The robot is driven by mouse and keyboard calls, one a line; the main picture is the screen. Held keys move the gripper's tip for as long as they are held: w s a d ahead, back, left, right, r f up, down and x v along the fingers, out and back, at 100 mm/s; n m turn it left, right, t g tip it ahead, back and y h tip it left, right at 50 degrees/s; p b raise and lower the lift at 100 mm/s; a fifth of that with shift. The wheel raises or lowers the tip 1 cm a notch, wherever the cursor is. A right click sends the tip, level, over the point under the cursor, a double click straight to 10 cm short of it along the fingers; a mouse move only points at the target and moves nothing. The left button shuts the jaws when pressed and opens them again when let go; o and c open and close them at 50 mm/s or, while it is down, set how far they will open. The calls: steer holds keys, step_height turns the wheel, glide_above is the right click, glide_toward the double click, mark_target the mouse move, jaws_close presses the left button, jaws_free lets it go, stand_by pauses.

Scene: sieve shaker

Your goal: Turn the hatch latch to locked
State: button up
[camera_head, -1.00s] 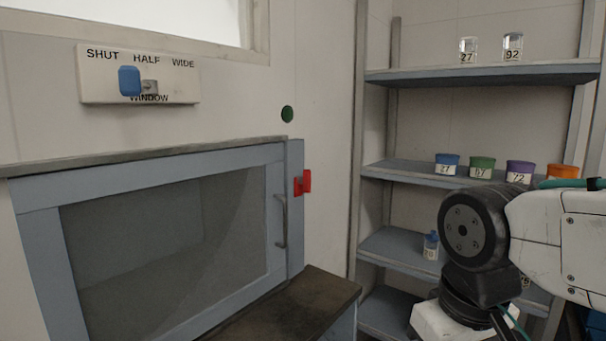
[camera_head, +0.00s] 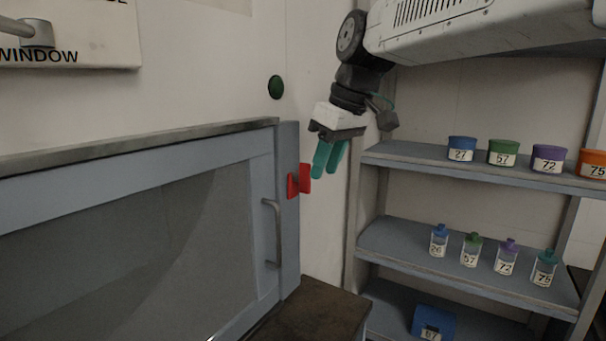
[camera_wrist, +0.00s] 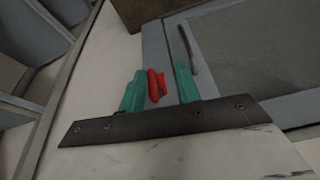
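The red hatch latch (camera_head: 299,181) sits on the right edge of the grey-blue hatch frame, beside the vertical door handle (camera_head: 273,232). The hatch door (camera_head: 262,190) looks closed in its frame. My gripper (camera_head: 324,174) is just to the right of the latch in the head view, its teal fingers pointing down. In the wrist view the fingers (camera_wrist: 158,88) are apart, and the red latch (camera_wrist: 156,86) appears between them. The gripper is open and does not visibly grip the latch; I cannot tell whether it touches it.
A shelf unit (camera_head: 480,171) to the right holds coloured-lid tubs, small bottles and a blue box (camera_head: 432,321). A green round button (camera_head: 276,87) and the window control plate (camera_head: 85,52) are on the wall.

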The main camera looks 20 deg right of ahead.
steer(key=n, duration=0.1)
glide_toward(303, 193)
steer(key=shift+w+r, duration=0.2)
steer(key=shift+r, duration=0.4)
steer(key=x, duration=0.5)
steer(key=w+x, duration=0.1)
steer(key=x, duration=0.1)
steer(key=shift+a+f, duration=0.1)
steer(key=shift+a, duration=0.1)
steer(key=shift+t+y, duration=0.3)
jaws_close()
